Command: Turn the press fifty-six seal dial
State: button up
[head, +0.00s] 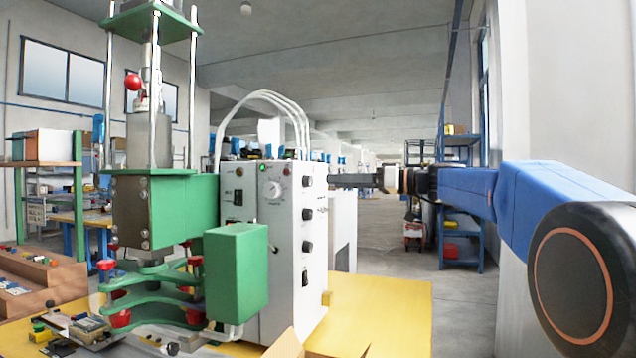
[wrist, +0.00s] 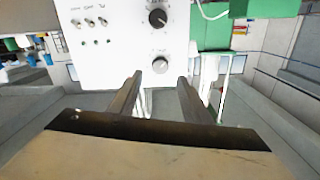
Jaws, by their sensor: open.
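The press is a green machine (head: 165,215) with a white control box (head: 255,265) beside it. The box's front bears a pale round dial (head: 273,190); black knobs (head: 307,214) sit on its right-hand face. My gripper (head: 340,180) is to the right of the box, pointing at it, seemingly a short gap away. In the wrist view my gripper (wrist: 160,88) is open and empty. Beyond its fingertips are a pale dial (wrist: 159,65) and, above it, a black knob (wrist: 158,17) on the white panel. Labels are too small to read, so I cannot tell which is the seal dial.
White hoses (head: 265,98) arch over the box. A yellow table (head: 385,310) carries the press. Brown stepped trays (head: 45,275) stand at the left, and a blue shelf rack (head: 462,225) stands behind my arm. Toggle switches (wrist: 90,22) are left of the black knob.

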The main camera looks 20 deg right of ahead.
aim_at(311, 181)
jog(key=shift+x, duration=3.45)
jog(key=c, duration=1)
